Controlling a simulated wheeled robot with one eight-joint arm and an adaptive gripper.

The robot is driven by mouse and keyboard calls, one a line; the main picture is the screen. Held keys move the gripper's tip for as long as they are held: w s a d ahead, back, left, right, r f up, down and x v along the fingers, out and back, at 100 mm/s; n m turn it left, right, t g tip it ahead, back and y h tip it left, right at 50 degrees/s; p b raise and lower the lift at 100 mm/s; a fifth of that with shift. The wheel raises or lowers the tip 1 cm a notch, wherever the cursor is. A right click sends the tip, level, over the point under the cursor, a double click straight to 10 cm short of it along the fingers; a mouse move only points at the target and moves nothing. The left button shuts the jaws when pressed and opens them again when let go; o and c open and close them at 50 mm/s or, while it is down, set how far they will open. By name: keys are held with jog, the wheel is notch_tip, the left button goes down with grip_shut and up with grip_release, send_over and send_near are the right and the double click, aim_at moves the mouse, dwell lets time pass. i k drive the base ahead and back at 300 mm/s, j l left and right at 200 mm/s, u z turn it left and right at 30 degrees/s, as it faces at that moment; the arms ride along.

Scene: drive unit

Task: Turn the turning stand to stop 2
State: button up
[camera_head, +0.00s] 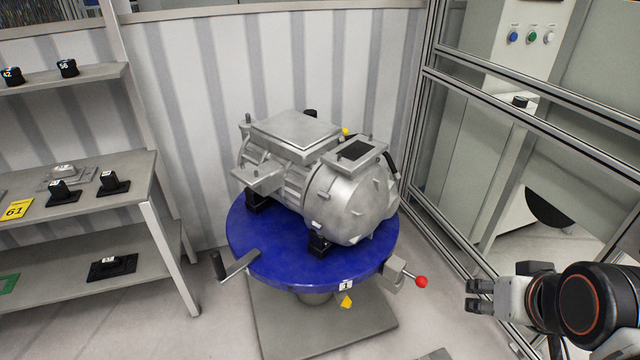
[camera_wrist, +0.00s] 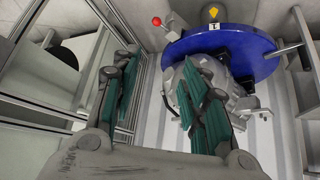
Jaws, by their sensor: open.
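The turning stand is a round blue table (camera_head: 265,262) on a grey base plate, with a grey motor-like drive unit (camera_head: 335,190) mounted on top. A white label reading 1 (camera_head: 346,286) is on its front rim, just above a yellow pointer (camera_head: 346,301). A crank handle (camera_head: 236,266) sticks out at the left of the rim, and a lever with a red knob (camera_head: 421,282) at the right. My gripper (camera_head: 480,297) is open and empty, right of the red knob and apart from it. In the wrist view the blue table (camera_wrist: 225,45) and red knob (camera_wrist: 156,21) appear beyond the open fingers.
A shelf unit (camera_head: 100,165) with small numbered black parts stands at the left. A metal-framed glass partition (camera_head: 500,180) runs along the right, close to my arm. A ribbed white wall (camera_head: 190,90) is behind the stand. Floor is clear in front of the shelf.

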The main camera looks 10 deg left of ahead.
aim_at(316, 212)
jog(key=i+j+u, duration=0.15)
jog(key=u, duration=0.2)
jog(key=i+j+u, duration=0.2)
jog(key=u, duration=0.15)
jog(key=i+j+u, duration=0.1)
jog(key=u, duration=0.25)
jog(key=i, duration=0.1)
